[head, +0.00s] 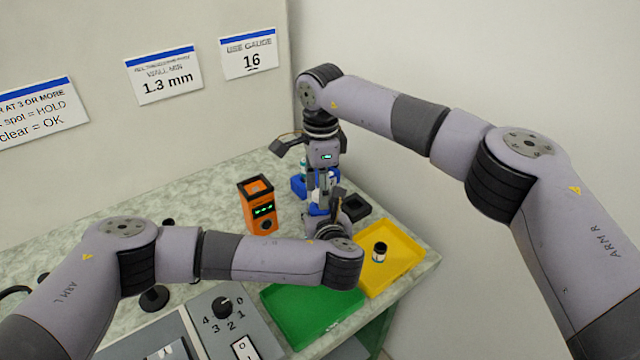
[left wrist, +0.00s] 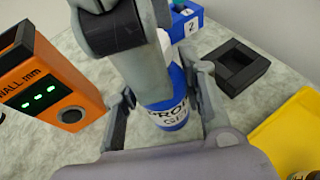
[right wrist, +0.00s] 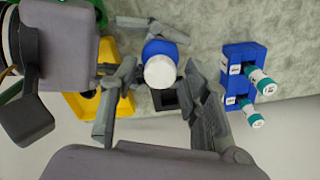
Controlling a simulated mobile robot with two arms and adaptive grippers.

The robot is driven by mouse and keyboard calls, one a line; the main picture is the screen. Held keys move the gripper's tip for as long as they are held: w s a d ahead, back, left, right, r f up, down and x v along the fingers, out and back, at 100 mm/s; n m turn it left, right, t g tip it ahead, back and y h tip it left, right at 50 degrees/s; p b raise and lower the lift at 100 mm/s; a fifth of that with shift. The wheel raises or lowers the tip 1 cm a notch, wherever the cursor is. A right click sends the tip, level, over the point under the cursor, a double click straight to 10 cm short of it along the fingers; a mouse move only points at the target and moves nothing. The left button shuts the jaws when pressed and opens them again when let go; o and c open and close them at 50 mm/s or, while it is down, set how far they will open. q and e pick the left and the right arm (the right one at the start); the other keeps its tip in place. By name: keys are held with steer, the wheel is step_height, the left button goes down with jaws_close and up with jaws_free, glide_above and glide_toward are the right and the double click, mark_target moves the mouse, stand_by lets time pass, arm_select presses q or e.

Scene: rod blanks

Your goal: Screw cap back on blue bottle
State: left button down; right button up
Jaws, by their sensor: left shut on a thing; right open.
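The blue bottle (head: 317,209) stands upright, and its printed label shows in the left wrist view (left wrist: 170,112). My left gripper (left wrist: 165,102) is shut on the bottle's body, one finger on each side. A white round top, which looks like the cap (right wrist: 160,72), shows over the blue body in the right wrist view. My right gripper (right wrist: 158,88) is open above the bottle, its fingers apart on either side of the white top. In the left wrist view a right finger hides much of the bottle's upper part, so I cannot tell how the cap is seated.
An orange gauge (head: 259,206) stands left of the bottle. A blue rack (right wrist: 238,60) with teal-capped vials and a black square holder (left wrist: 238,68) are close by. A yellow tray (head: 405,248) holds a black-capped vial (head: 379,252). A green tray (head: 300,318) lies in front.

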steer(key=shift+c, duration=0.2)
jaws_close()
stand_by(0.3)
steer(key=m, duration=0.7)
steer(key=shift+m, duration=0.4)
steer(key=m, duration=0.7)
steer(key=shift+o, duration=1)
jaws_free()
